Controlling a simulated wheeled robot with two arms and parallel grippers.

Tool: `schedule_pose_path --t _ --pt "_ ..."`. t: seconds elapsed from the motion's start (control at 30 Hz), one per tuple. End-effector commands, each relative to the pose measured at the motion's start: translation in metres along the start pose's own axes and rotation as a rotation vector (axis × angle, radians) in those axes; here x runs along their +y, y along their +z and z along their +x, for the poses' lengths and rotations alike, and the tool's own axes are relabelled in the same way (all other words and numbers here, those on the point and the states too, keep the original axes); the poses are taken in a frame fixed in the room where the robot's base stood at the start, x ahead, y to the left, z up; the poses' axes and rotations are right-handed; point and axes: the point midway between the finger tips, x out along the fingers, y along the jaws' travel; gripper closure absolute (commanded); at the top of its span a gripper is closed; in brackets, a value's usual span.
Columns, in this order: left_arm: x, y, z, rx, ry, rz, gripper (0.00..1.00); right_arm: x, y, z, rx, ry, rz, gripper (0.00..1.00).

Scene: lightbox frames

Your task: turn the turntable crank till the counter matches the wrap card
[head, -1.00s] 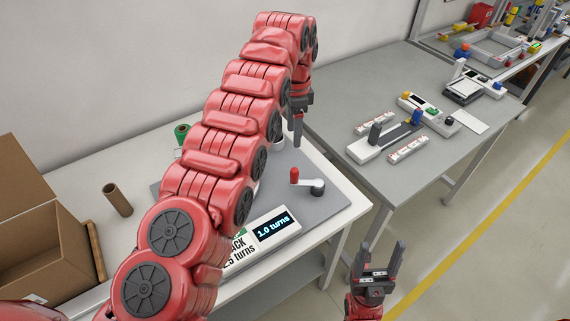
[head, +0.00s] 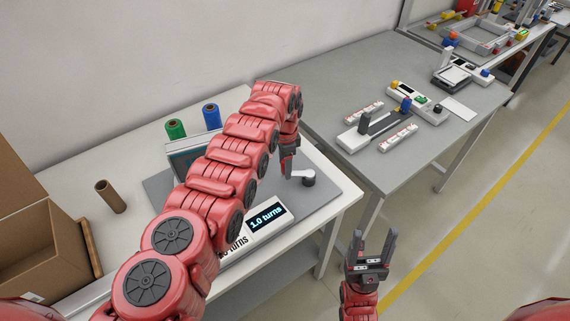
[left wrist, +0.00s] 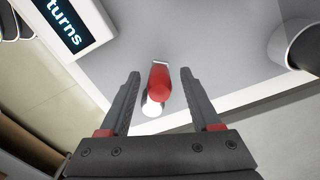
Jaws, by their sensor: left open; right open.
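The counter display (head: 266,217) reads "1.0 turns" at the front of the grey turntable base (head: 325,200). The wrap card (head: 236,246) beside it is mostly hidden by my left arm; only part of its "turns" line shows. The crank (head: 307,178) has a pale arm on a dark hub. Its red knob (left wrist: 160,82) shows in the left wrist view, between the two fingers. My left gripper (head: 287,165) is open around the knob, with gaps on both sides. My right gripper (head: 374,250) is open and empty, in front of the table.
A green roll (head: 175,129) and a blue roll (head: 211,117) stand at the back. A cardboard tube (head: 111,196) and an open box (head: 45,250) are at the left. A grey table (head: 350,75) with several devices stands at the right.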

Motion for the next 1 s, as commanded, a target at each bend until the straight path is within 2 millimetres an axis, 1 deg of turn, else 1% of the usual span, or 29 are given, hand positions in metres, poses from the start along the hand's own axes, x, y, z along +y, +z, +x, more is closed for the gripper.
schedule_pose_path --t 0.3,0.37,0.4,0.67,1.0 --pt "-0.0006 0.0006 0.0021 0.000 -0.001 -0.001 0.36 0.0000 0.0001 -0.0004 0.000 0.000 0.000 0.36" --pt "-0.0006 0.0005 0.0020 0.000 -0.001 -0.001 0.45 0.0000 0.0001 -0.0004 0.000 0.000 0.000 0.36" --pt "-0.0006 0.0006 0.0020 0.000 -0.001 -0.001 0.52 0.0000 0.0001 -0.0004 0.000 0.000 0.000 0.36" --pt "-0.0006 0.0004 0.0018 0.000 -0.001 -0.001 0.99 0.0000 0.0000 -0.0004 0.000 0.000 0.000 0.36" --pt "-0.0007 0.0003 0.0016 0.000 -0.002 -0.001 1.00 0.0000 0.0000 -0.0003 0.000 0.000 0.000 0.36"
